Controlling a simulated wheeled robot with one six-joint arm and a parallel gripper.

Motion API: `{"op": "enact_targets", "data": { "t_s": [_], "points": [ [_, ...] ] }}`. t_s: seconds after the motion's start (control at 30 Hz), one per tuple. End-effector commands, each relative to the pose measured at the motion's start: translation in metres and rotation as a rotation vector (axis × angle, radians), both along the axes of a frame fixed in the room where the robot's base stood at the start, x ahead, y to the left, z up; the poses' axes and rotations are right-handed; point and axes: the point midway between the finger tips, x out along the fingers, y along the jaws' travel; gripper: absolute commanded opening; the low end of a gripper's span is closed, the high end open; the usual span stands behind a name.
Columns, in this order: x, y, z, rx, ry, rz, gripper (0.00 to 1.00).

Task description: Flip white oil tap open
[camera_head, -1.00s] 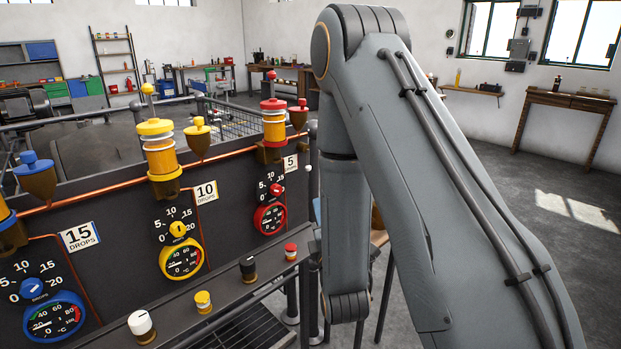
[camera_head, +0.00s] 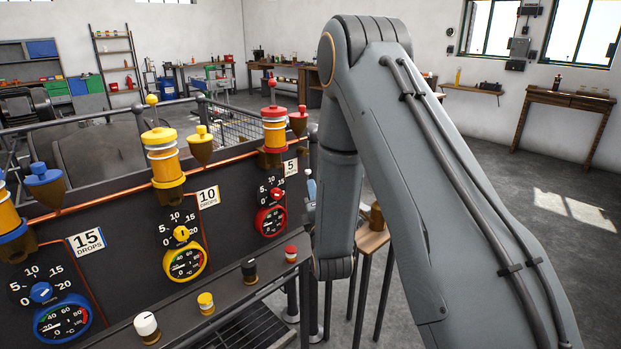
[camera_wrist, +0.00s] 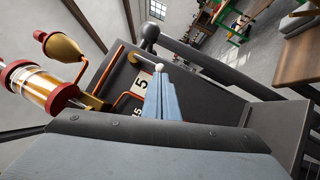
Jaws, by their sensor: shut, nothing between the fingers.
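A small white ball knob (camera_wrist: 159,67) shows in the wrist view at the end of a brass pipe or lever by the end of the dark panel. It looks like the white tap, and its handle position is hard to tell. My gripper (camera_wrist: 160,76) is shut and empty, its pale blue fingers pointing at the knob with the tips very close to it. I cannot tell whether they touch. In the head view my gripper (camera_head: 311,186) shows only as a pale blue sliver beside the panel's right end, mostly hidden by my arm.
The dark panel (camera_head: 115,222) carries dials, oilers and a copper pipe. A white-capped knob (camera_head: 146,324) and yellow, black and red ones stand on its ledge. A red oiler (camera_wrist: 40,85) is left in the wrist view. A wooden stool (camera_head: 372,241) stands behind my arm.

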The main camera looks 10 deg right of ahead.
Motion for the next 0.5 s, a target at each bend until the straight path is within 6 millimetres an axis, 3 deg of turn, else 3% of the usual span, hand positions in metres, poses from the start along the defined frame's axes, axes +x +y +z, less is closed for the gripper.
{"op": "enact_targets", "data": {
  "t_s": [0.2, 0.5],
  "points": [
    [0.03, -0.002, 0.007, 0.0, -0.001, 0.0, 0.0],
    [0.041, -0.003, 0.007, 0.0, 0.001, 0.001, 0.0]
  ]
}}
